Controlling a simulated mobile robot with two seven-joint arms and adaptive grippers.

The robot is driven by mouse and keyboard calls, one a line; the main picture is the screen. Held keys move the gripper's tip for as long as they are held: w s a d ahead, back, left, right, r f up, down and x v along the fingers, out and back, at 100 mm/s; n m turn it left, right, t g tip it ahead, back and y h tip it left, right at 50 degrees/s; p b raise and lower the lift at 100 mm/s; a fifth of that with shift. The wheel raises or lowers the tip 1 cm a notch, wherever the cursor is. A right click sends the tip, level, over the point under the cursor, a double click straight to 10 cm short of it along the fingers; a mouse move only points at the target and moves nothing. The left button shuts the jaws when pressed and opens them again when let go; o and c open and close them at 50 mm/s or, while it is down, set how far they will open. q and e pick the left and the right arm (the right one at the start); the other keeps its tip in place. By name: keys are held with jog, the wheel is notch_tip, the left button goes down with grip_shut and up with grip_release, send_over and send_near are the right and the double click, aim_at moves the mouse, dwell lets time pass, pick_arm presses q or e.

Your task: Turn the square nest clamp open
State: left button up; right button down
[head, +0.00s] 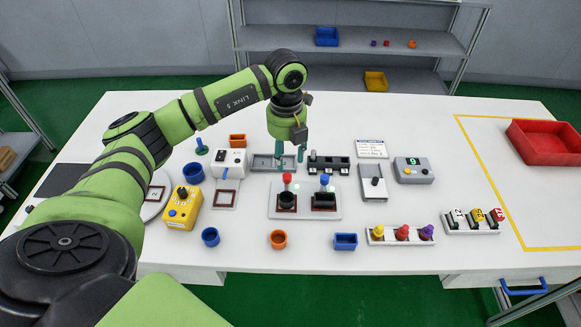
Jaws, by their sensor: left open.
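A light plate (262,212) in the middle of the table carries two dark nests. The right nest (324,203) looks square and has a clamp with a blue knob (325,180) standing upright over it. The left nest (287,203) looks round and has a similar clamp with a red knob (287,178). My left gripper (290,158) points down, open and empty, behind and above the red knob, left of the blue knob. It appears apart from both clamps. Whether the square nest holds a part is too small to tell. My right gripper is not in view.
A grey tray (262,163) and a black fixture (328,163) lie close behind the clamps. A grey slide box (374,183) is to the right. A blue bin (345,241) and an orange cup (278,239) stand in front.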

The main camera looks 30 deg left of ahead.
aim_at(287, 175)
pick_arm(q)
jog(key=shift+s+a+f, duration=0.1)
jog(key=shift+s+f, duration=0.05)
jog(key=shift+f, duration=0.25)
notch_tip(287, 175, down, 5)
jog(key=shift+r+p, duration=0.1)
jog(key=shift+p, duration=0.9)
jog(key=shift+f, duration=0.55)
grip_shut()
